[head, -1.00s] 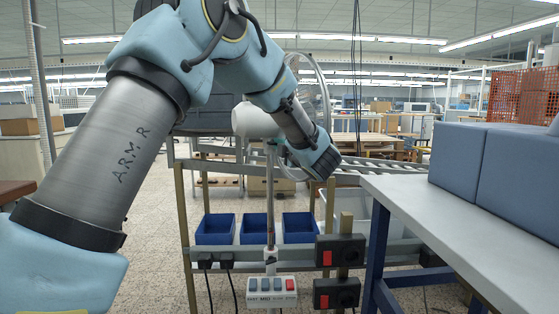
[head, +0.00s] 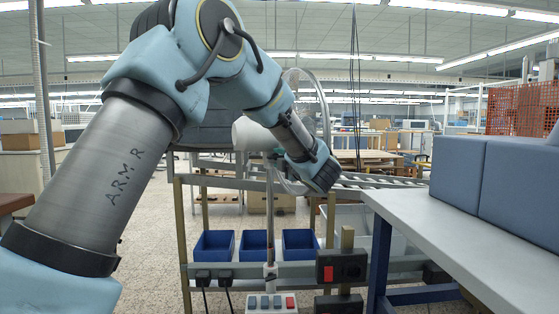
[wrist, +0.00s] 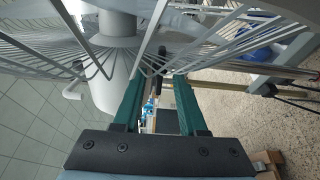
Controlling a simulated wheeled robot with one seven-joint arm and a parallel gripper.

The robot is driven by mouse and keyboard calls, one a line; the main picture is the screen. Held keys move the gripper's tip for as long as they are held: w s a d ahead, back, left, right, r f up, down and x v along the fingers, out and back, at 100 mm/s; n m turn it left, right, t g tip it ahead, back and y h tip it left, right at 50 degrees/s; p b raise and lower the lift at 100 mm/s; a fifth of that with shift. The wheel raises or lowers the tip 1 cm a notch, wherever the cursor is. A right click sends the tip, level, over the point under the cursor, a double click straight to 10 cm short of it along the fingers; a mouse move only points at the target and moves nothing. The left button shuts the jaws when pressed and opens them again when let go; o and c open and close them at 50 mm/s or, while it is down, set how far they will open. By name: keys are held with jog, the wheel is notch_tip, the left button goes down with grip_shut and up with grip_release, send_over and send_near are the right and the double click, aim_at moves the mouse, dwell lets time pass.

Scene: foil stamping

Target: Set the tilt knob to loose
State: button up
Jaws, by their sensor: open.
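A pedestal fan stands ahead, with a white motor housing (head: 248,133), a round wire guard (head: 327,100) and a thin pole (head: 270,215). My gripper (head: 318,178) is beside the fan head in the head view, its fingers hard to make out. In the wrist view my gripper (wrist: 160,82) has two green fingers spread apart, near the guard wires (wrist: 205,45) and the white housing (wrist: 112,75). A small dark upright piece (wrist: 160,62) shows between the fingertips; it may be the tilt knob. I cannot tell whether the fingers touch it, or its setting.
A white switch panel (head: 270,304) is low on the pole. Blue bins (head: 257,244) sit on the rack behind, with a black switch box (head: 341,267) at its right. A grey table (head: 420,205) with blue blocks (head: 515,178) stands at the right.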

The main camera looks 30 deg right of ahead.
jog(key=shift+s, duration=0.1)
jog(key=s+a+b, duration=0.1)
jog(key=s, duration=0.9)
jog(key=shift+s+b, duration=0.3)
jog(key=shift+b, duration=0.1)
jog(key=shift+w, duration=0.1)
